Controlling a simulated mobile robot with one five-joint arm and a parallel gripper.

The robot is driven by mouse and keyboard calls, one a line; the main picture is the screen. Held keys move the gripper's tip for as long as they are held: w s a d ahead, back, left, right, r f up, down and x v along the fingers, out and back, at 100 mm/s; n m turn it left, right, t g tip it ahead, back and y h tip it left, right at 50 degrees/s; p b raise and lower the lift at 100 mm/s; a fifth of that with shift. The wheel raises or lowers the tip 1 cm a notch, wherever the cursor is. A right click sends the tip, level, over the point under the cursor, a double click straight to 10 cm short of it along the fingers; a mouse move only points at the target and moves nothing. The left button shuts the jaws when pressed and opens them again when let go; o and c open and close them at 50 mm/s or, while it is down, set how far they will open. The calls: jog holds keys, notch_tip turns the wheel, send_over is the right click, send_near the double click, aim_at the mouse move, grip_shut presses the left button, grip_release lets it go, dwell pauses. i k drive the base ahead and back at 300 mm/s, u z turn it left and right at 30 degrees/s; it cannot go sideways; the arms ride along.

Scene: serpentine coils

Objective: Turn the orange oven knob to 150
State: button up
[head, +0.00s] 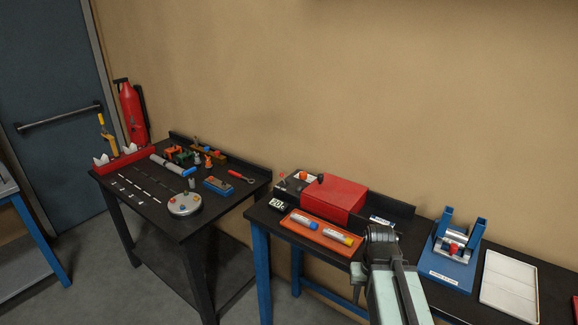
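A red box-shaped oven (335,197) stands on the right-hand black table, against the wall. At its left end is a grey panel (291,186) with a small orange-red knob (303,176). The knob's pointer and any scale marks are too small to read. A small dark display (278,204) in front of the panel shows white digits that look like 20. My gripper (379,236) is at the right of the oven, in front of the table's back edge, apart from the knob. Its fingers cannot be made out, and nothing shows in it.
An orange tray (322,238) with a blue and a yellow tube lies in front of the oven. A blue fixture (452,262) and a white tray (509,284) are at the right. The left table (150,208) holds several tools and parts. A gap of floor separates the tables.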

aim_at(302, 175)
jog(key=u, duration=0.5)
jog(key=i, duration=1.05)
jog(key=u, duration=1)
jog(key=k, duration=0.75)
jog(key=u, duration=0.1)
jog(key=i, duration=0.95)
jog(key=z, duration=0.1)
